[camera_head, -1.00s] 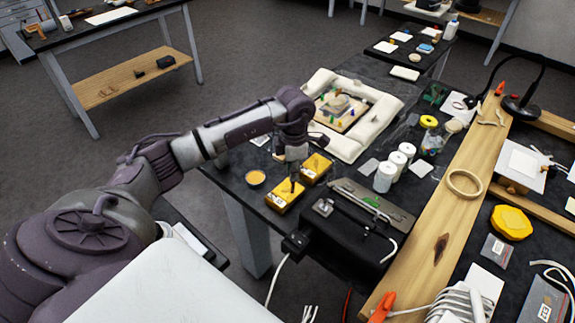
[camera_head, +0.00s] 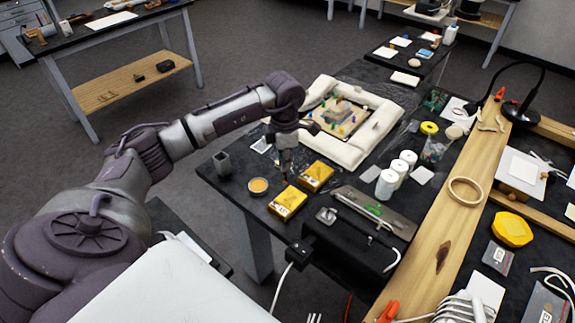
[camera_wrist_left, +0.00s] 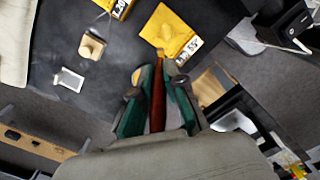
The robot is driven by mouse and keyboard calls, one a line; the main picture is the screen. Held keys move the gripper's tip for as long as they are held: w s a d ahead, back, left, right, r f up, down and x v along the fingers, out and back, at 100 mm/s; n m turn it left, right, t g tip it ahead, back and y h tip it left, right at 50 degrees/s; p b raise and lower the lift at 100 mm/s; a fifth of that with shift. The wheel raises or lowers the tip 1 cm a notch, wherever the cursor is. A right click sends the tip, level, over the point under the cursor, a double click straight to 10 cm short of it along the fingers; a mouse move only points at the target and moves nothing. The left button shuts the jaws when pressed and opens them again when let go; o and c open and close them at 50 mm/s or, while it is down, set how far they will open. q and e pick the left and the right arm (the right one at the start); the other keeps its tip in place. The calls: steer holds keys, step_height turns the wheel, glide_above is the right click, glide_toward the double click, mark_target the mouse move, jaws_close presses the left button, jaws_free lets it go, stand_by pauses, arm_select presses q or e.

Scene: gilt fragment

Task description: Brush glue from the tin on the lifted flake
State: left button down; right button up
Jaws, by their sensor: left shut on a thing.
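My left gripper (camera_head: 285,170) is above the table, just right of the tin and beside the yellow boxes. In the left wrist view my left gripper (camera_wrist_left: 158,78) is shut on a brush (camera_wrist_left: 158,98) with a reddish-brown handle. I cannot make out the tin in that view. The painted panel (camera_head: 346,118) lies inside a white padded frame farther back. The lifted flake is too small to tell. My right gripper is not in view.
Two yellow boxes (camera_head: 288,202) (camera_head: 316,176) lie right of the tin. A black device (camera_head: 345,240), white jars (camera_head: 386,183) and a wooden beam (camera_head: 440,235) are to the right.

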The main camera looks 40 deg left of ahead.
mark_target(284, 174)
arm_select(q)
steer(key=shift+a+r, duration=0.1)
steer(key=shift+r, duration=0.5)
steer(key=shift+a+r+p, duration=0.15)
steer(key=shift+r+p, duration=0.45)
steer(key=shift+r, duration=0.35)
steer(key=shift+d+r, duration=0.2)
steer(key=shift+a+f, duration=0.1)
steer(key=shift+a, duration=0.05)
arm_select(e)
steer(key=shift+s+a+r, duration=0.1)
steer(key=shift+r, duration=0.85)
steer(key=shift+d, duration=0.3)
